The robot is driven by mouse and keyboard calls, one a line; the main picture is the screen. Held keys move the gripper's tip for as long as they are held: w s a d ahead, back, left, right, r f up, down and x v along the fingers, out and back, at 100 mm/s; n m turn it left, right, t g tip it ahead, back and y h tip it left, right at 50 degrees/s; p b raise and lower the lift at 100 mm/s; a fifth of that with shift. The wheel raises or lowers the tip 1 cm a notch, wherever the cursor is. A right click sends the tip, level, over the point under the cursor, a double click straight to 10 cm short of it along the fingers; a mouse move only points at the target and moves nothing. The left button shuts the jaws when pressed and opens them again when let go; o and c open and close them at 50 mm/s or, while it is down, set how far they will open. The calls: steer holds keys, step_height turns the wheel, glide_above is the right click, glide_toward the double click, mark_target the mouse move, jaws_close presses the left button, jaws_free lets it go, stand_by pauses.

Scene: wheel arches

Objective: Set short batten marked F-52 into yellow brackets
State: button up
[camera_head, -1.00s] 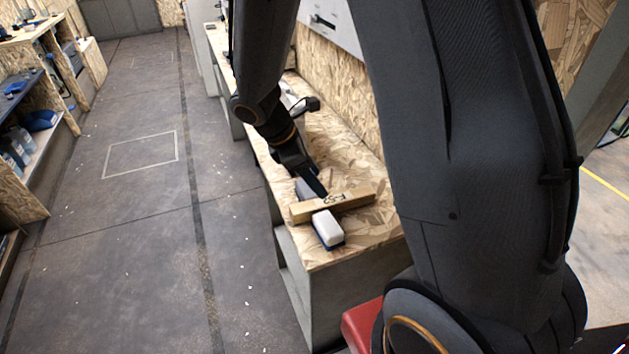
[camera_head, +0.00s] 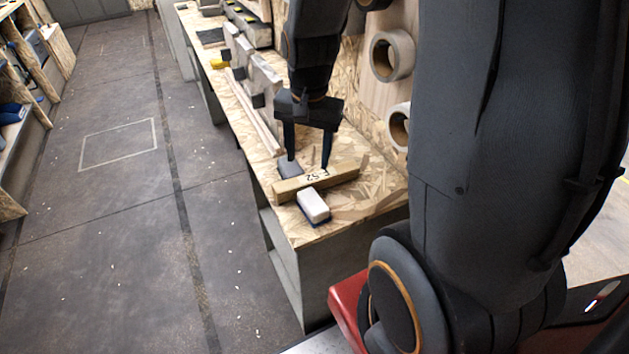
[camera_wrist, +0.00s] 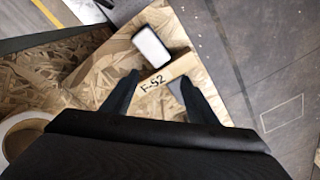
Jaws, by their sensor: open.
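The short batten marked F-52 (camera_head: 345,176) is a wooden bar lying across the near end of the chipboard bench. My gripper (camera_head: 307,163) is open, its two fingers pointing down above and just behind the batten. In the wrist view the batten (camera_wrist: 183,66) lies beyond the fingertips of my gripper (camera_wrist: 158,80), with its marking between them. Whether the fingers touch it I cannot tell. A small yellow part (camera_head: 220,62) shows farther along the bench; I cannot tell whether it is a bracket.
A white-topped block (camera_head: 313,204) sits in front of the batten and a grey block (camera_head: 289,168) behind it, both close to it. Grey rolls (camera_head: 392,56) are at the wall side. Upright pieces and a long strip stand farther along the bench (camera_head: 360,212). The floor at left is clear.

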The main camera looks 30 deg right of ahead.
mark_target(322, 174)
steer(key=w+d+f+m, duration=0.1)
steer(key=d+m, duration=0.1)
steer(key=w+d+f+m, duration=0.2)
steer(key=m, duration=0.1)
steer(key=w+d+f+m+b, duration=0.1)
steer(key=d+f+m, duration=0.1)
steer(key=m, duration=0.1)
steer(key=shift+w+f+g, duration=0.1)
steer(key=shift+w+g, duration=0.3)
steer(key=shift+w+d+f+m, duration=0.2)
steer(key=shift+d+f+m, duration=0.2)
steer(key=shift+m, duration=0.2)
steer(key=shift+s+a+f+p, duration=0.15)
steer(key=shift+f+p, duration=0.4)
steer(key=shift+f, duration=1.35)
steer(key=shift+s+f+p, duration=0.1)
steer(key=shift+f+p, duration=0.45)
steer(key=shift+f, duration=1.35)
jaws_close()
steer(key=shift+r, duration=0.15)
